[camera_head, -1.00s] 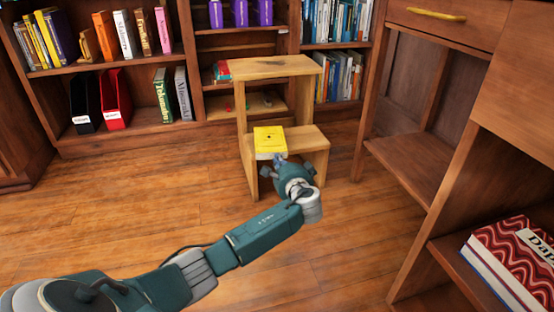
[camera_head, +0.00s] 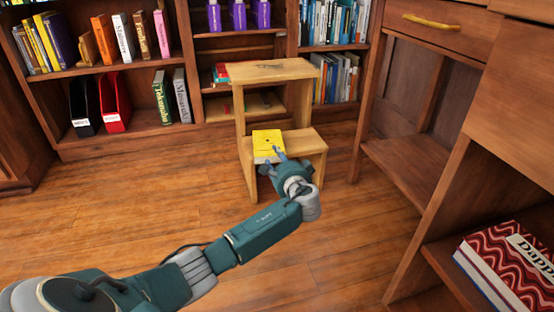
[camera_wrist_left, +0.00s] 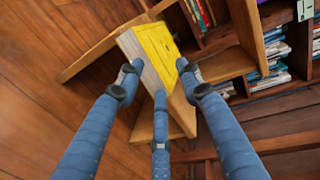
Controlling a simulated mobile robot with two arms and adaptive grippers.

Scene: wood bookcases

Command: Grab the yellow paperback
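The yellow paperback (camera_head: 268,142) lies flat on the lower step of a wooden step stool (camera_head: 309,146), its near edge towards my arm. My left gripper (camera_head: 271,161) is at that near edge. One finger shows over the yellow cover and another lower, in front of the step edge. In the left wrist view the book's yellow cover (camera_wrist_left: 159,48) and pale page edge lie ahead of my three spread blue fingers (camera_wrist_left: 160,80). The gripper looks open around the near end; whether any finger touches is unclear. My right gripper is not in view.
The stool's upper step (camera_head: 272,70) rises behind the book. Bookcases with books and a red file holder (camera_head: 115,101) stand behind. A wooden desk (camera_head: 420,165) is on the right, with a red patterned book (camera_head: 510,265) on its low shelf. The floor at left is clear.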

